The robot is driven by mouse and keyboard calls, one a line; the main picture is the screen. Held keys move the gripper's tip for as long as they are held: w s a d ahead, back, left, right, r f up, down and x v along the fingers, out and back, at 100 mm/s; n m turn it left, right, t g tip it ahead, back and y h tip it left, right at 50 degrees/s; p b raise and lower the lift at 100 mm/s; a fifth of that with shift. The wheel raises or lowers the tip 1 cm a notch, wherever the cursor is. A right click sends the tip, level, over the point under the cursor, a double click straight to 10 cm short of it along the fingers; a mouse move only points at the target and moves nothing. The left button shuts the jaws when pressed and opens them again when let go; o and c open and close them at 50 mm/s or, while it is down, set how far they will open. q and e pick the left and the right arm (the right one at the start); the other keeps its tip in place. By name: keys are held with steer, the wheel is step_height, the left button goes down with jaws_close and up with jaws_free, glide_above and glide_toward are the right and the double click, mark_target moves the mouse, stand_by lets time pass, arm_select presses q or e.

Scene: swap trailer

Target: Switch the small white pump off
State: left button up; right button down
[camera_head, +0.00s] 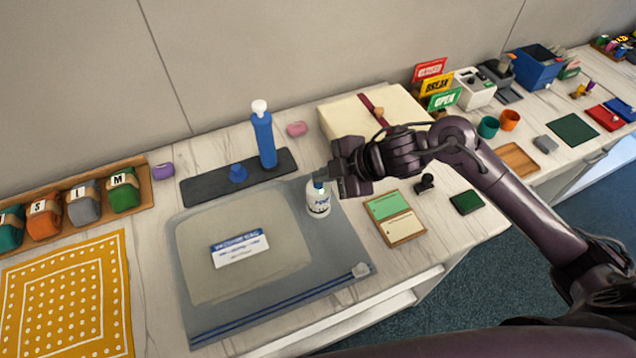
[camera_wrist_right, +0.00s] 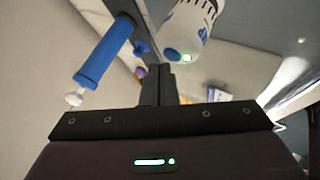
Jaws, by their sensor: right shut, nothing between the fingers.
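The small white pump (camera_head: 318,201) stands upright on the right part of the clear zip bag, with blue lettering on its side. It also shows at the top of the right wrist view (camera_wrist_right: 193,30), with a blue button (camera_wrist_right: 172,55) and a lit green light (camera_wrist_right: 186,58). My right gripper (camera_head: 322,176) is shut and empty at the pump's top. In the right wrist view its fingertips (camera_wrist_right: 158,72) are close to the blue button; I cannot tell whether they touch. Part of the pump's top is hidden by the gripper in the head view. My left gripper is out of view.
A zip bag (camera_head: 190,322) with a label card (camera_head: 240,247) lies under the pump. A tall blue hand pump (camera_head: 263,138) stands on a dark tray (camera_head: 205,190) behind. A green and cream pad tray (camera_head: 402,238) lies right. A cream box (camera_head: 345,112) stands behind my right gripper.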

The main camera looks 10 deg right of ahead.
mark_target(325, 187)
steer(key=shift+f, duration=0.4)
stand_by(0.3)
steer(key=shift+r+p, duration=0.8)
steer(key=shift+r, duration=0.1)
step_height(325, 187, up, 6)
steer(key=p, duration=0.6)
steer(key=shift+d, duration=0.15)
